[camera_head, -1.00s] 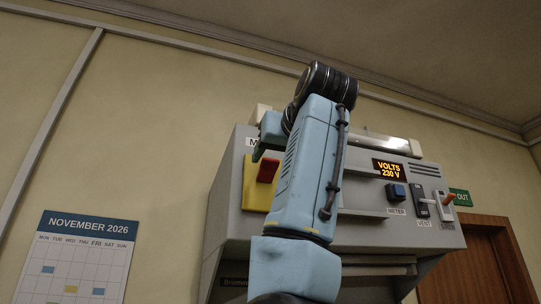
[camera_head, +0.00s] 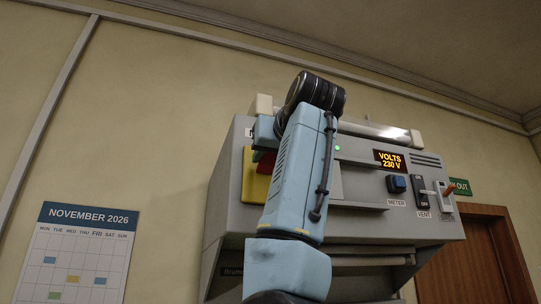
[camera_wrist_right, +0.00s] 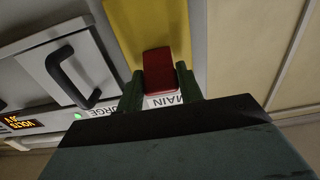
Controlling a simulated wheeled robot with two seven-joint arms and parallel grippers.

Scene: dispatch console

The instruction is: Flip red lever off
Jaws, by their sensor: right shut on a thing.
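The red lever (camera_head: 265,166) stands on a yellow plate (camera_head: 254,190) at the left of the grey console and is mostly hidden by my right arm in the head view. In the right wrist view the red lever (camera_wrist_right: 158,68) sits between the two green fingers of my right gripper (camera_wrist_right: 160,88), which is shut on it. The yellow plate (camera_wrist_right: 125,25) is behind it, and a "MAIN" label (camera_wrist_right: 165,101) is close to the fingertips. My left gripper is in neither view.
A black handle (camera_wrist_right: 75,75) on a grey panel is beside the lever. A calendar (camera_head: 85,255) hangs on the wall.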

